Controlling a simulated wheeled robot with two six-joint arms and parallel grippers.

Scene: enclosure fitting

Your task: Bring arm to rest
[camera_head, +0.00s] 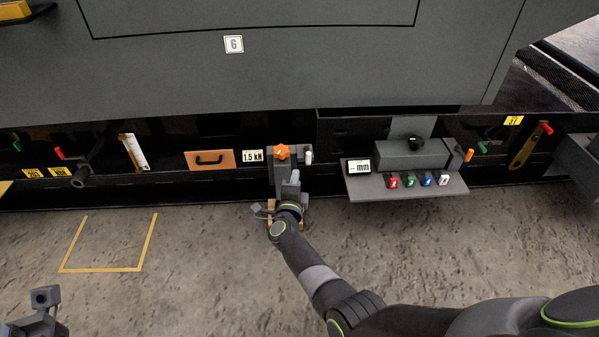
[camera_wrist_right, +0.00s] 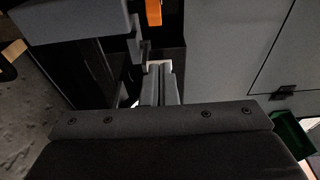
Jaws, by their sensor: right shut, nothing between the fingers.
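My right arm reaches in from the lower right of the head view. Its gripper (camera_head: 291,180) is in front of the small grey device with the orange knob (camera_head: 282,152), near the 1.5 kN sign. In the right wrist view the two grey fingers (camera_wrist_right: 160,85) lie side by side, shut and empty. I cannot tell whether they touch the device. Part of my left gripper (camera_head: 44,300) shows at the bottom left corner of the head view, over the floor; its jaw state cannot be made out.
A grey shelf (camera_head: 420,189) with several coloured pieces stands right of my right gripper. A large grey enclosure panel (camera_head: 300,75) overhangs above. A yellow floor outline (camera_head: 108,269) lies empty at left. A green bin (camera_wrist_right: 291,134) shows in the wrist view.

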